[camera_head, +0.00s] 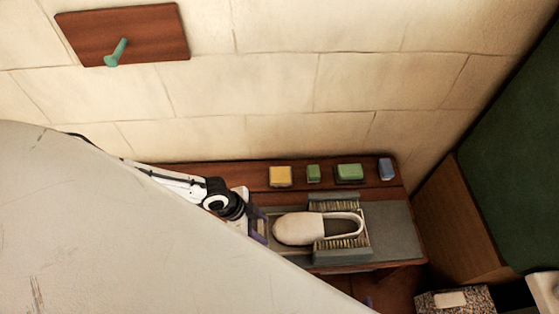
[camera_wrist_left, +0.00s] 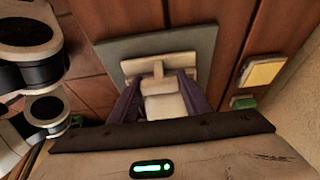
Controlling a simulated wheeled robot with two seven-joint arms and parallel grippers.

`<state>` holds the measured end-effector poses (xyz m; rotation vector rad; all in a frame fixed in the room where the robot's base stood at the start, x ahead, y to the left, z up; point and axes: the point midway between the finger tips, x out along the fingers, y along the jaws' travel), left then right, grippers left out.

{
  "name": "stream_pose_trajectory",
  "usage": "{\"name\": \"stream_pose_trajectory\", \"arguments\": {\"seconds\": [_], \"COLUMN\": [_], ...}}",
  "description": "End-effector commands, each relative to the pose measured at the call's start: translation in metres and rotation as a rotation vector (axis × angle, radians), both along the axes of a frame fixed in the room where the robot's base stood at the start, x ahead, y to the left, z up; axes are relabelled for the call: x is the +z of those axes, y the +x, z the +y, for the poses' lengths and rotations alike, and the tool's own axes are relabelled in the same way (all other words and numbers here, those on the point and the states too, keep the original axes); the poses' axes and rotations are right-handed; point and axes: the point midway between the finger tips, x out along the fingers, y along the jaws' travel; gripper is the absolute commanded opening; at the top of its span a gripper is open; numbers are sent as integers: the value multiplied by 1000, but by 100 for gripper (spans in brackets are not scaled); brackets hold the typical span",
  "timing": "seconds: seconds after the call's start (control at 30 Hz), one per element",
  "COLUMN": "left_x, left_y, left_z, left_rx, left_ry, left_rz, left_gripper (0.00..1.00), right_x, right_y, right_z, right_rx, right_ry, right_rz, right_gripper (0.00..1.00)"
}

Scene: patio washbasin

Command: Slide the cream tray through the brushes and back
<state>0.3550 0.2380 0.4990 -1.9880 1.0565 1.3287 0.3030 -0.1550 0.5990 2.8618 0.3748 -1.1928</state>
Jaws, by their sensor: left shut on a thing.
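The cream tray (camera_wrist_left: 136,66) lies on a grey mat on the wooden bench. A cream slip-on shoe (camera_head: 296,229) rests on it, with its opening to the right. One brush (camera_head: 334,201) stands behind the shoe and another brush (camera_head: 341,251) in front, bristles facing inward at the shoe's open end. My left gripper (camera_head: 259,225) is at the tray's left end. In the left wrist view its two dark purple fingers (camera_wrist_left: 163,98) are closed around a cream part at the near end of the tray. The exact contact is partly hidden. My right gripper is not in view.
Yellow (camera_head: 280,176), green and blue blocks stand along the bench's back edge by the wall. The grey mat (camera_head: 392,229) is bare right of the brushes. A wooden panel with a green peg (camera_head: 117,52) hangs on the wall. A large pale surface hides the lower left.

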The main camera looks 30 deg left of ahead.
Motion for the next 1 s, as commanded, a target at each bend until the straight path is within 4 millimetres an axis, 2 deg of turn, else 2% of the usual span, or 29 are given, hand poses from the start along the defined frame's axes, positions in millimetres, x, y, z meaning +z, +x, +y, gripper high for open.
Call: {"name": "stream_pose_trajectory", "arguments": {"seconds": [0.03, 0.2, 0.67, 0.7, 0.8, 1.0], "left_x": [0, 0, 0, 0, 0, 0], "left_y": [-5, -12, -17, -17, -17, -16], "left_z": [8, 19, 26, 27, 26, 24], "left_rx": [1, 0, 0, 0, 0, 0], "left_ry": [4, 1, 5, 6, 5, 2], "left_rz": [2, -1, 3, 3, 3, 1], "left_gripper": [4, 4, 4, 47, 62, 62], "right_x": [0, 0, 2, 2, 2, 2], "right_y": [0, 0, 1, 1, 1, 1], "right_z": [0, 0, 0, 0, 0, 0], "right_rx": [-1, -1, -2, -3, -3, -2], "right_ry": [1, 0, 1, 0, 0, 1], "right_rz": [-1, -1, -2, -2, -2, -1], "right_gripper": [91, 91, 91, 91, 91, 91]}}
